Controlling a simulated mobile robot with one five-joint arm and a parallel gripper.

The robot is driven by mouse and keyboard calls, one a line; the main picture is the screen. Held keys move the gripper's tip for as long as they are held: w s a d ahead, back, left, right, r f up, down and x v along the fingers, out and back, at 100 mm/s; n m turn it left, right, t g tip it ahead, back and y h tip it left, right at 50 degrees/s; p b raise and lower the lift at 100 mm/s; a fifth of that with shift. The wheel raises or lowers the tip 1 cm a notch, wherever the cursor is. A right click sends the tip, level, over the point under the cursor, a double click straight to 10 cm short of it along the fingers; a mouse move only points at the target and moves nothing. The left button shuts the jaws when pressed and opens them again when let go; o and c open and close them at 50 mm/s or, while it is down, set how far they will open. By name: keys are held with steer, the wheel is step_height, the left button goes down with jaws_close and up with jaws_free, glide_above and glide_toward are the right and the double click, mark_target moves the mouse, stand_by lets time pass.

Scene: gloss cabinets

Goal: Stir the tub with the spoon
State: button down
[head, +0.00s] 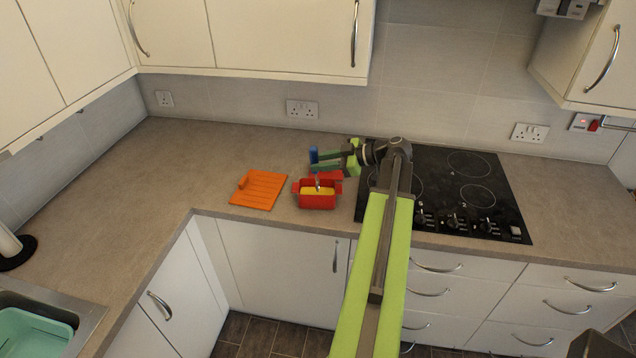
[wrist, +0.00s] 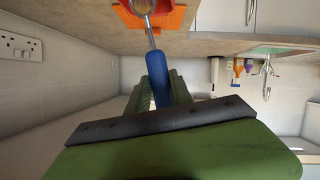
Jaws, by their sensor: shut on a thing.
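A small red tub (head: 318,203) with yellow contents (head: 318,190) and side handles stands on the worktop left of the hob. My gripper (head: 316,161) is above and behind it, its green fingers shut on the blue handle of the spoon (head: 313,154). The spoon's metal shaft points down to the tub. In the wrist view the spoon's blue handle (wrist: 157,78) lies between the fingers, and its metal bowl (wrist: 143,5) overlaps the tub at the top edge. I cannot tell how deep the bowl sits in the yellow contents.
An orange slatted board (head: 260,189) lies left of the tub. The black hob (head: 460,190) is to the right under my arm. A sink with a green basin (head: 35,335) is at lower left. The worktop is clear behind and left of the board.

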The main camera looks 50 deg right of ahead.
step_height(320, 180, up, 6)
steer(key=p, duration=0.5)
steer(key=shift+r, duration=0.15)
stand_by(0.5)
